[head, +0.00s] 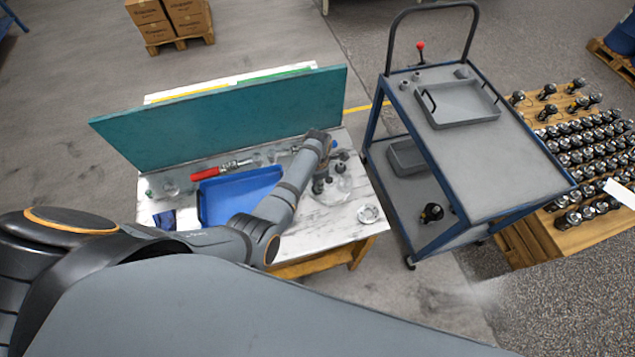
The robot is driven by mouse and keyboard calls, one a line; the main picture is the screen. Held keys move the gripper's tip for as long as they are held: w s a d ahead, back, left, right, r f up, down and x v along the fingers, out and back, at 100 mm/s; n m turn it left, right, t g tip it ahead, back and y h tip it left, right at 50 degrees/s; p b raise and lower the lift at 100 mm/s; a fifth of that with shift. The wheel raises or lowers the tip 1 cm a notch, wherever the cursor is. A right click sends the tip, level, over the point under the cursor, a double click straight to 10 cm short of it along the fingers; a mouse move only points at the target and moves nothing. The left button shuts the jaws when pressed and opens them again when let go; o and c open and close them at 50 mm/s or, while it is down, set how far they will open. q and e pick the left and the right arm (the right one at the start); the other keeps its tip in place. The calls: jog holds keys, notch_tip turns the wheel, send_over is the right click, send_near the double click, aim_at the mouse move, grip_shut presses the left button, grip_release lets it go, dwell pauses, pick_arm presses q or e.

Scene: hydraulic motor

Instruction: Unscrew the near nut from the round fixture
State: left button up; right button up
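The round fixture (343,191) is a pale disc on the marble-topped workbench (312,233), with several small dark parts standing on it. One dark upright part (318,187) stands near its left edge; I cannot tell for sure whether it is the near nut. My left arm reaches over the bench from the left, and my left gripper (324,170) points down at the left side of the fixture. Its fingers are small and partly hidden by my own wrist, so their opening and any hold do not show. My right gripper is out of view.
A blue tray (213,203) and a red-handled tool (205,174) lie left of the fixture. A teal panel (220,121) stands behind. A grey cart (505,165) stands to the right.

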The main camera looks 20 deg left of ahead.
pick_arm(q)
jog(key=n, duration=0.5)
jog(key=shift+n, duration=0.4)
grip_shut()
jog(key=o, duration=0.7)
grip_release()
jog(key=shift+c, duration=0.2)
jog(key=m, duration=0.5)
jog(key=shift+m, duration=0.4)
